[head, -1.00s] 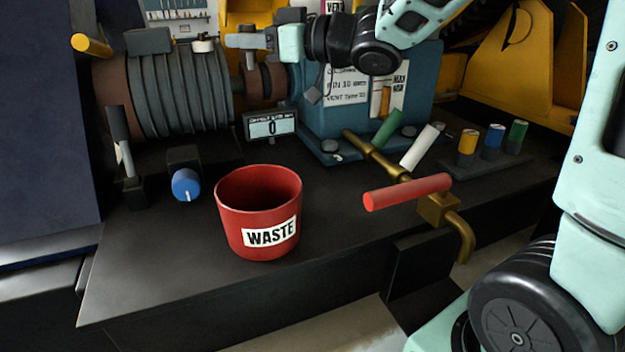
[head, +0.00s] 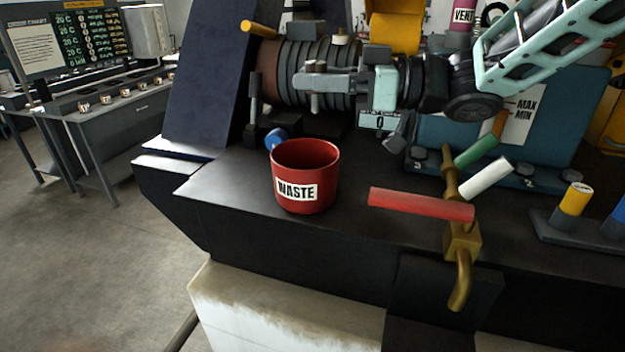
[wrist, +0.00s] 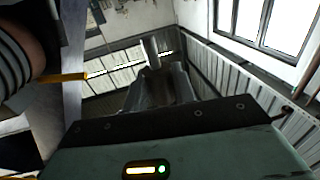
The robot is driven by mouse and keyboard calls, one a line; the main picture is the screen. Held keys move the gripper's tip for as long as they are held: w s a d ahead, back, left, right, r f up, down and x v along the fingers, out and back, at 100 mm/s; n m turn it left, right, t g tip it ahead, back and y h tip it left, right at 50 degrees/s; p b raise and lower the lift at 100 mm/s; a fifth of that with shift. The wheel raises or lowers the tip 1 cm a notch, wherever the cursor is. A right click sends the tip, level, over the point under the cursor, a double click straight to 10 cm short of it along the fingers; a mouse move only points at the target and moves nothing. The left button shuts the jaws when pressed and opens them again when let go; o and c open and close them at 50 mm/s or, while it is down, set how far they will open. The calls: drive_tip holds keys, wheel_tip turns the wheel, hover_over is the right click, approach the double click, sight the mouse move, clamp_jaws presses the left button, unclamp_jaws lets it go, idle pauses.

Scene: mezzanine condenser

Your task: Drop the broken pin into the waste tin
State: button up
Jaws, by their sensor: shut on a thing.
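The red waste tin (head: 305,186), marked WASTE, stands upright on the dark bench top, with its open mouth facing up. My gripper (head: 313,83) is in the air above the tin in the head view, its fingers pointing left. It is shut on a short grey pin (head: 315,103), held upright with its ends showing above and below the fingers. The pin also shows between the fingertips in the wrist view (wrist: 150,50). I cannot tell exactly how far the pin is from the tin in depth. The inside bottom of the tin is hidden.
A red-handled brass valve (head: 420,204) is right of the tin, with green and white handles behind it. The ribbed drum (head: 290,75) and a blue knob (head: 276,138) are behind the tin. The bench top left of the tin is clear.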

sight(317, 112)
wheel_tip(317, 112, down, 6)
drive_tip(key=b, duration=0.4)
drive_tip(key=shift+r+b, duration=0.15)
drive_tip(key=shift+b, duration=0.15)
drive_tip(key=o, duration=1.1)
drive_tip(key=shift+r, duration=0.2)
wheel_tip(317, 112, up, 10)
drive_tip(key=shift+f+b, duration=0.1)
drive_tip(key=shift+b, duration=0.3)
